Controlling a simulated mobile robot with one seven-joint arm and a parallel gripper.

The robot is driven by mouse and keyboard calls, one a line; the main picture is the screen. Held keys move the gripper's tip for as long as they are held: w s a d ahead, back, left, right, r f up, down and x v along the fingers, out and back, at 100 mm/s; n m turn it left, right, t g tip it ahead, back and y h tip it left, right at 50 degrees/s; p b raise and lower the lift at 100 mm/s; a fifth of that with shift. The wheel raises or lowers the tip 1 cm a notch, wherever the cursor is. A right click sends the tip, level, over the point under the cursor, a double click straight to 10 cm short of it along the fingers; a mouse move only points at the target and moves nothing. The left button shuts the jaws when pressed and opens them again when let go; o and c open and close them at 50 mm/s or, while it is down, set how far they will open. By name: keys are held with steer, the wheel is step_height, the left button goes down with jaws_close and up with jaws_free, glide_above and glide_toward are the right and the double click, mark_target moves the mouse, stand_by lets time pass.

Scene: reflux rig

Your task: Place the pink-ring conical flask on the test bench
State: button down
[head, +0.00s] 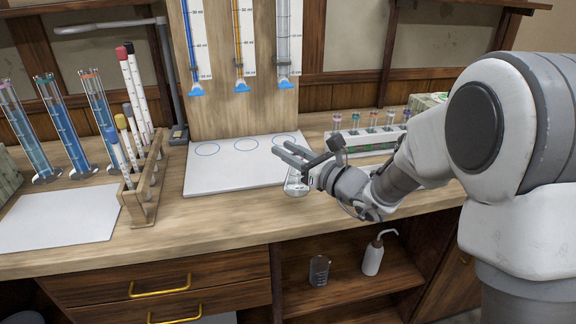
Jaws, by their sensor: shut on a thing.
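My gripper (290,154) is over the front right part of the white board, its fingers pointing left. It is shut on a small clear glass flask (296,187), which hangs below the fingers near the board's front edge. The flask's neck is hidden by the fingers, and I cannot make out a pink ring on it. I cannot tell whether its base touches anything. The wooden bench (240,218) runs across the view. The white board (225,178) lies on it with several blue circles along its back part.
A wooden rack (145,190) with capped tubes stands left of the board. Tall blue cylinders (62,125) stand farther left, behind a white sheet (60,218). Burettes (238,45) hang above the board. A white tube rack (368,140) stands at the right. A beaker (319,270) and wash bottle (373,256) are on the shelf below.

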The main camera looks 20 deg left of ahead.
steer(key=shift+f+b, duration=0.4)
steer(key=shift+f, duration=1.25)
steer(key=shift+f, duration=0.2)
steer(key=c, duration=0.6)
jaws_free()
steer(key=shift+r, duration=0.1)
